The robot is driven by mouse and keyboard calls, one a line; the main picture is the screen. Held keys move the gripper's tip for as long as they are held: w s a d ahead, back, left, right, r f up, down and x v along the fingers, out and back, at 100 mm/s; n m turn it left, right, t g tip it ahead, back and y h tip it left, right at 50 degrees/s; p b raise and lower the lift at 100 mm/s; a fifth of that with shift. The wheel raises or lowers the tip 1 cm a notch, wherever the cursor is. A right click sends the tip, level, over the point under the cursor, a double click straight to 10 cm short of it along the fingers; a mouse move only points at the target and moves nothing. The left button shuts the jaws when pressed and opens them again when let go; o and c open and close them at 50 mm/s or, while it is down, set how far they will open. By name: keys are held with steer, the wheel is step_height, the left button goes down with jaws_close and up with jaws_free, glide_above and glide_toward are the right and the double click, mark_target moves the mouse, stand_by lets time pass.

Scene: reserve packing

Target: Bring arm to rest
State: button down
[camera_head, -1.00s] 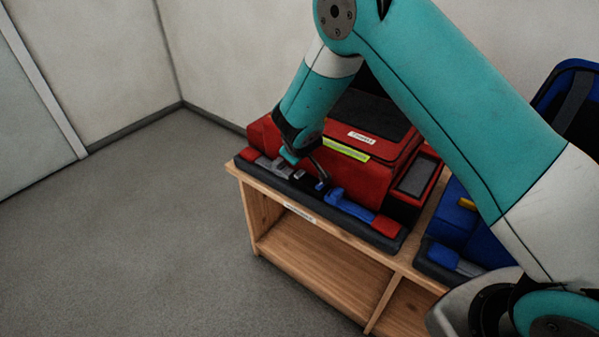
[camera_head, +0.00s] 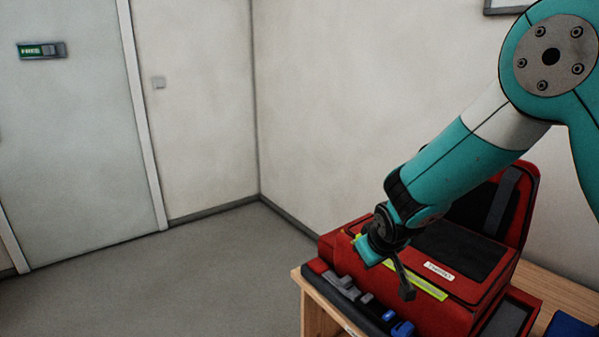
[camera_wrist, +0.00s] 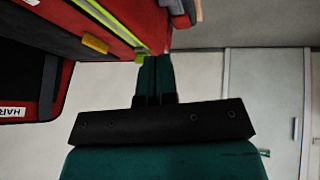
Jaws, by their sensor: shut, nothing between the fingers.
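My gripper (camera_head: 367,252) is at the end of my teal arm, in front of and slightly above the near left part of a red bag (camera_head: 392,284) in the head view. In the wrist view my gripper's two teal fingers (camera_wrist: 154,78) lie together with nothing between them. The red bag also shows at the top left of the wrist view (camera_wrist: 128,22), close to the fingertips. I cannot tell whether they touch it.
The bag stands on a wooden bench (camera_head: 313,312). A dark strip (camera_head: 350,312) along its front holds small grey, red and blue items. A blue item (camera_head: 570,326) shows at lower right. Open grey floor (camera_head: 200,285) lies left, with a door (camera_head: 70,130) beyond.

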steer(key=s+r+g+y+p, duration=0.1)
steer(key=s+r+g, duration=0.1)
steer(key=s+r, duration=0.4)
steer(key=s+a+r+n+g+y+p, duration=0.1)
steer(key=s+r, duration=0.5)
steer(key=s, duration=0.9)
steer(key=s+a+r+g+y+p, duration=0.1)
steer(key=s+r+g+y, duration=0.1)
steer(key=s+r, duration=0.5)
steer(key=s+g, duration=0.1)
steer(key=s, duration=0.2)
steer(key=shift+s+n+p, duration=0.35)
steer(key=shift+s+n, duration=0.05)
steer(key=shift+d, duration=0.15)
